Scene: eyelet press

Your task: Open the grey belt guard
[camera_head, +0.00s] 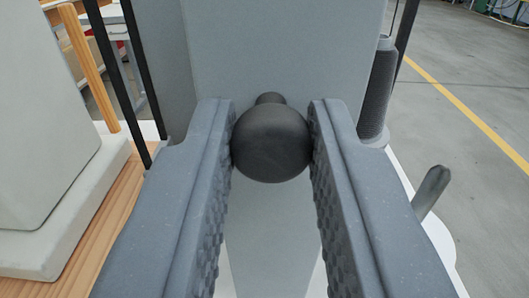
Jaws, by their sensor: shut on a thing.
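The grey belt guard (280,55) stands upright ahead in the camera view as a flat, pale grey panel. A round black knob (271,145) sticks out from its front on a short neck. My gripper (272,140) has its two ridged fingers on either side of the knob, shut on it. The lower part of the guard shows between the fingers; the rest of its lower sides is hidden behind them. From this view I cannot tell whether the guard stands ajar.
A pale block on a base (50,150) stands on a wooden surface (95,225) close at left. Black uprights (118,75) rise beside it. At right are a dark ribbed cylinder (378,90) and a grey lever (431,188). Open floor (470,75) with a yellow line lies beyond.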

